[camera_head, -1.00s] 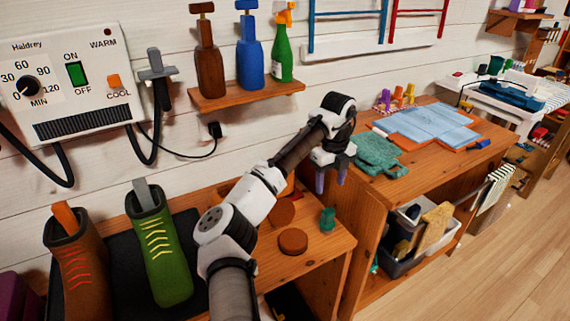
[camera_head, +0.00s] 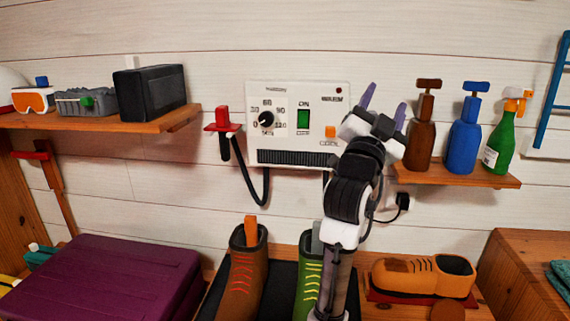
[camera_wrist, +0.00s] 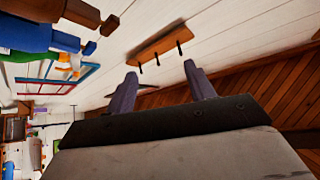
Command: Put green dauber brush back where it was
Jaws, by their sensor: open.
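My gripper (camera_head: 384,106) is raised in front of the white wall, between the white control box and the bottle shelf in the head view. Its two purple fingers point up and stand apart. In the wrist view my gripper (camera_wrist: 162,88) has nothing between its fingers. I cannot make out the green dauber brush in either current view.
A brown boot (camera_head: 245,275) and a green boot (camera_head: 308,280) stand on the bench, the green one partly behind my arm. The control box (camera_head: 297,108) is close to my arm. A shelf (camera_head: 455,176) holds bottles. A purple case (camera_head: 105,278) sits left. Another shelf (camera_head: 95,122) holds goggles.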

